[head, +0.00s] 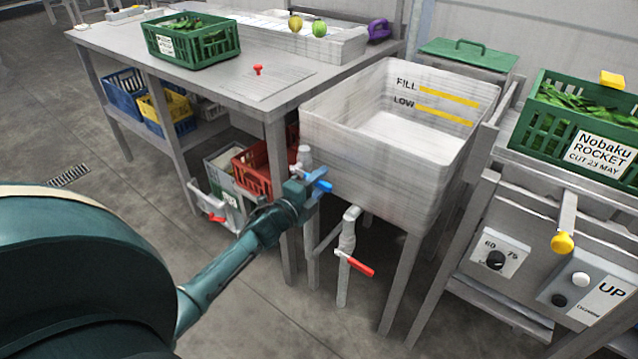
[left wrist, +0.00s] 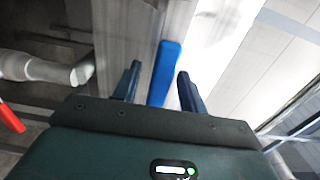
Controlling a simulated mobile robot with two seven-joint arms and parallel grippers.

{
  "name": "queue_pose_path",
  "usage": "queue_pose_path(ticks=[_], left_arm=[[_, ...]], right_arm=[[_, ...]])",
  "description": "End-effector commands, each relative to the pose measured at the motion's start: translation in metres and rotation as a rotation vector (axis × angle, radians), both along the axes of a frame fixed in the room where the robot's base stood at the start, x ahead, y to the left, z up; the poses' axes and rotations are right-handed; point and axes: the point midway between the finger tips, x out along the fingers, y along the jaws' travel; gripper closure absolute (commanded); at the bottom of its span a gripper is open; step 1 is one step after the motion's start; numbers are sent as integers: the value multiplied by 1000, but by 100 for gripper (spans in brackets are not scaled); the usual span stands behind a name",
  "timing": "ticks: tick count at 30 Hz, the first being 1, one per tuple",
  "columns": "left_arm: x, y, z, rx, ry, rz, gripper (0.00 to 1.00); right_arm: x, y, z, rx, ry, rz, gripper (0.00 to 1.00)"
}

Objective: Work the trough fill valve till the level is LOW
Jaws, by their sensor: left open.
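The pale trough (head: 375,165) stands at the centre of the head view, with yellow FILL (head: 448,96) and LOW (head: 445,112) lines on its inner back wall. Its floor looks pale, and I cannot make out a water surface. A blue valve handle (head: 322,185) sits by the trough's left front corner. My left gripper (head: 309,192) is open at this handle. In the left wrist view the blue handle (left wrist: 165,72) lies between the two spread fingers, with gaps visible on both sides. My right gripper is not in view.
A pipe with a red handle (head: 356,264) hangs below the trough. A steel table (head: 110,38) with a green crate (head: 190,42) stands at left.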

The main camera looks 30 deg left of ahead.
Motion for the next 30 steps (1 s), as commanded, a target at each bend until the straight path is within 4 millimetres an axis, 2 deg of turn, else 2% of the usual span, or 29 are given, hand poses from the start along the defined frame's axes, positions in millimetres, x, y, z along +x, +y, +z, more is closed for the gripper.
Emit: queue_pose_path(ticks=[2,16,30], left_arm=[[0,0,0,0,0,0,61],[0,0,0,0,0,0,100],[-1,0,2,-15,1,0,100]], right_arm=[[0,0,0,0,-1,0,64],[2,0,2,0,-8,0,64],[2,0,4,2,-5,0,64]])
